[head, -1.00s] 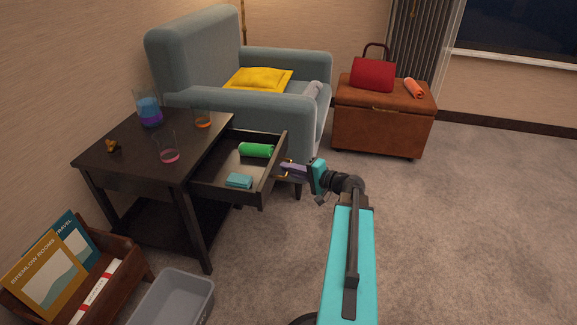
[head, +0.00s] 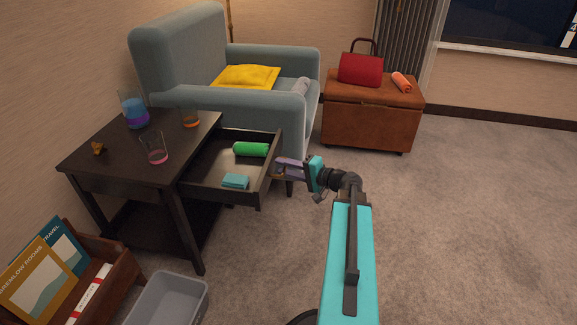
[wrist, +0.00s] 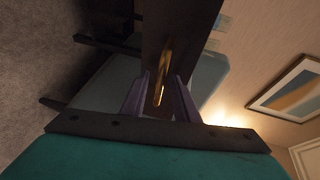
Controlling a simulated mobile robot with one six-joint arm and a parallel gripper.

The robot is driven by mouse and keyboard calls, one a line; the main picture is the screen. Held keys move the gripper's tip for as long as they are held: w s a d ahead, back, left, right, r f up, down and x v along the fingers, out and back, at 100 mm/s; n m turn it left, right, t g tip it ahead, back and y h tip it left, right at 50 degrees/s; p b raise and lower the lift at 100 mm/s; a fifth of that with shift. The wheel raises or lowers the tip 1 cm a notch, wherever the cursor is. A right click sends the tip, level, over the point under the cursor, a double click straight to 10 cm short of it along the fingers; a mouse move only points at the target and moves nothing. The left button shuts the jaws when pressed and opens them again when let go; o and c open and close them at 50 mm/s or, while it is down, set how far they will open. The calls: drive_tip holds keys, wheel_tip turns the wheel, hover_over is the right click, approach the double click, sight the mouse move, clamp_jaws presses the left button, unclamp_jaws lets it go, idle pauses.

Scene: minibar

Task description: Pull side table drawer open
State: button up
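The dark side table (head: 130,150) stands at the left in the head view. Its drawer (head: 215,188) is pulled well out to the right, with its inside showing. A green rolled item (head: 251,149) and a teal block (head: 235,181) lie in it. My gripper (head: 280,168) is at the outer face of the drawer front. In the wrist view, my gripper (wrist: 162,76) has its two fingers apart, one on each side of the gold handle (wrist: 162,80), with gaps visible beside it. The handle is mostly hidden in the head view.
Glasses, including a blue-purple one (head: 133,110), stand on the tabletop. A grey armchair (head: 185,60) is behind the drawer. A brown ottoman (head: 370,122) stands back right. A grey bin (head: 170,302) and a wooden magazine box (head: 110,275) are front left. Carpet at right is clear.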

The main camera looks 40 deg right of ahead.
drive_tip(key=shift+s, duration=0.1)
drive_tip(key=p+v, duration=0.3)
drive_tip(key=v, duration=1)
drive_tip(key=shift+s+p, duration=0.3)
drive_tip(key=shift+p, duration=0.05)
drive_tip(key=shift+d, duration=0.1)
idle(0.3)
